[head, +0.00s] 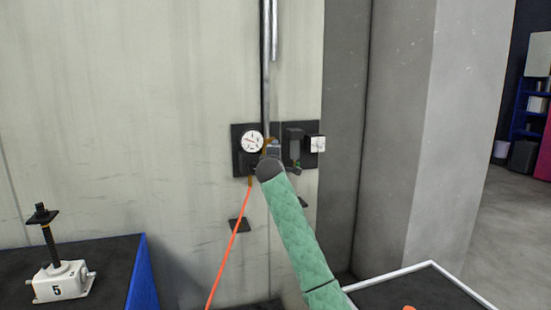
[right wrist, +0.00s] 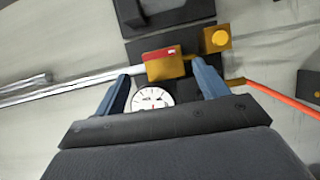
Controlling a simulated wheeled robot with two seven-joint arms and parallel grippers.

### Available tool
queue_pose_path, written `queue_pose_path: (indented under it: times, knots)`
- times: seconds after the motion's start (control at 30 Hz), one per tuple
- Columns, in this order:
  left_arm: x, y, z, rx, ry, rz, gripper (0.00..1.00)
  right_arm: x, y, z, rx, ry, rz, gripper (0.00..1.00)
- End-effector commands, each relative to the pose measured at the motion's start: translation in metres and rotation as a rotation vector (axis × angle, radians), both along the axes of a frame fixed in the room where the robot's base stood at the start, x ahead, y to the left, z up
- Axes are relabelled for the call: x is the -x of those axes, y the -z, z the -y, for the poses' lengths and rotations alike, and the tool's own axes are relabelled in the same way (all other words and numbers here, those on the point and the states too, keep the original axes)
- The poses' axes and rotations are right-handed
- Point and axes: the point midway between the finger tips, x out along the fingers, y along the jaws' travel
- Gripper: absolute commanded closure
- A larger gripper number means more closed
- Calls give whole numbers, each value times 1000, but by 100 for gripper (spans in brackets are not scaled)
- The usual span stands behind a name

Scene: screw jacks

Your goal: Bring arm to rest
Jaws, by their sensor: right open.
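My right arm, in a green sleeve, reaches up to a dark wall panel (head: 241,160) in the head view. My right gripper (right wrist: 162,68) is open, its two blue fingers apart on either side of a yellow block with a red top (right wrist: 168,66) in the right wrist view. I cannot tell whether the fingers touch it. A white round gauge (right wrist: 152,97) shows between the fingers; it also shows in the head view (head: 252,141). In the head view my wrist hides most of the yellow fitting. My left gripper is in neither view.
An orange hose (head: 229,247) hangs from the panel. A metal pipe (head: 266,75) runs up the wall. A white screw jack marked 5 (head: 62,282) stands on a dark, blue-edged bench (head: 120,262) at left. A white-rimmed dark surface (head: 425,290) is at lower right. Open floor lies far right.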

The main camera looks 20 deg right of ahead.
Motion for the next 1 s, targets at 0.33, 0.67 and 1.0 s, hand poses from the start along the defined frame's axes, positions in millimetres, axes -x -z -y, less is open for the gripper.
queue_pose_path:
  times: [0.33,0.67,1.0]
  knots:
    - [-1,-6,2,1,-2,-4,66,6,0,-2,0,0,-1,27]
    - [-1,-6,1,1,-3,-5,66,6,-1,-3,-145,-5,59,27]
    - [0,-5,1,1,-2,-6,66,-8,12,-24,-694,-109,186,27]
